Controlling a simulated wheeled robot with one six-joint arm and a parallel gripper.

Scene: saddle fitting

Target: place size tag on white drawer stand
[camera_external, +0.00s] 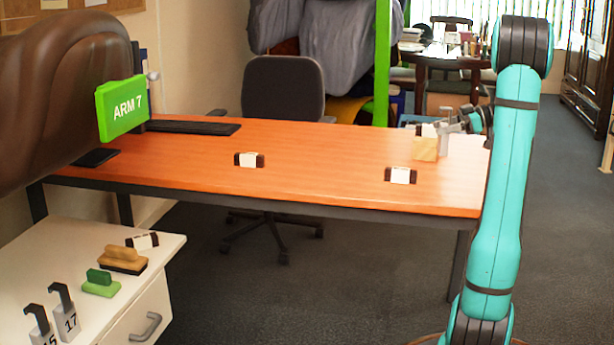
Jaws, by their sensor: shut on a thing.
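My gripper (447,127) reaches in from the right over the far right end of the orange desk. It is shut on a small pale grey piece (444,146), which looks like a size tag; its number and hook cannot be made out. The white drawer stand (200,264) is at the lower left, far from my gripper. Two grey size tags with black hooks stand at its front: one marked 17 (69,322), the other (40,328) cut by the frame edge.
The stand also holds a green block (101,284), a tan brush (122,261) and a dark-and-white piece (142,241). Similar pieces lie on the desk (320,180). A tan block (425,149) is beside my gripper. A brown saddle (65,95) with a green "ARM 7" sign overhangs the left.

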